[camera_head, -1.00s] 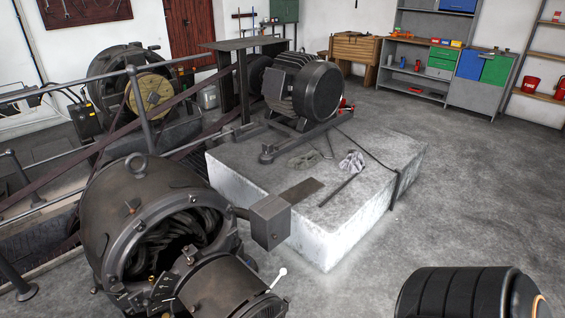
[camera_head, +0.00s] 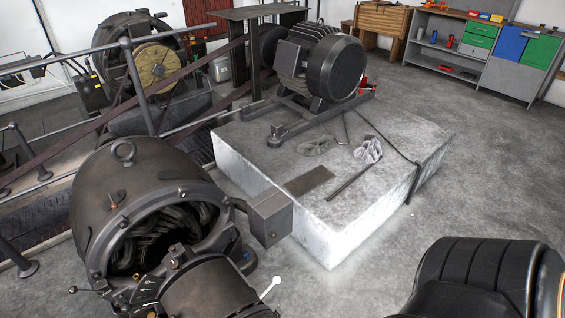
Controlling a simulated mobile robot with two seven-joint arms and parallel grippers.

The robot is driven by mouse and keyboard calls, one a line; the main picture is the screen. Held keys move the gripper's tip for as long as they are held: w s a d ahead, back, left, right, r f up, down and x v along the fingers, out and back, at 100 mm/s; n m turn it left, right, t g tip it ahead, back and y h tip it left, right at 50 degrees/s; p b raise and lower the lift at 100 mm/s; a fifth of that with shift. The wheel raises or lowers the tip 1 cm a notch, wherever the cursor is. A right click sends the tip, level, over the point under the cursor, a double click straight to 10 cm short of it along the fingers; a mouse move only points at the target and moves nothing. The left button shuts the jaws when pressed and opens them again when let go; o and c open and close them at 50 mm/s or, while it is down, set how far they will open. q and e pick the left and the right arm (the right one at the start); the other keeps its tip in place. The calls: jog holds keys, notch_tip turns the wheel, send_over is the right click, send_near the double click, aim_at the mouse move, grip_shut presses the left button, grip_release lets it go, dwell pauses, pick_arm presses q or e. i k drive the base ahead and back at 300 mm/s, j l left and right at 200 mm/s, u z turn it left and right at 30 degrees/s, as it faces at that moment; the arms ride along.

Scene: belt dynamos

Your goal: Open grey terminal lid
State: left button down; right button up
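A dark dynamo (camera_head: 150,195) with an open round end stands at the lower left. A grey terminal box (camera_head: 270,221) sticks out from its right side; its top face looks closed, and I cannot make out a separate lid edge. A dark motor (camera_head: 335,72) stands on a pale concrete block, with a smaller grey box (camera_head: 289,55) on its near left side. I cannot tell which of these boxes carries the named lid. Neither of my grippers shows.
The concrete block (camera_head: 318,238) holds a flat dark plate (camera_head: 310,180), crumpled grey cloths and a rod. A white-knobbed lever (camera_head: 271,286) rises by the dynamo.

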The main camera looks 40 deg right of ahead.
aim_at(274, 217)
jog(key=i+l, duration=0.1)
jog(key=l, duration=0.35)
jog(key=i+l, duration=0.15)
jog(key=l, duration=0.35)
jog(key=i+l, duration=0.1)
jog(key=l, duration=0.35)
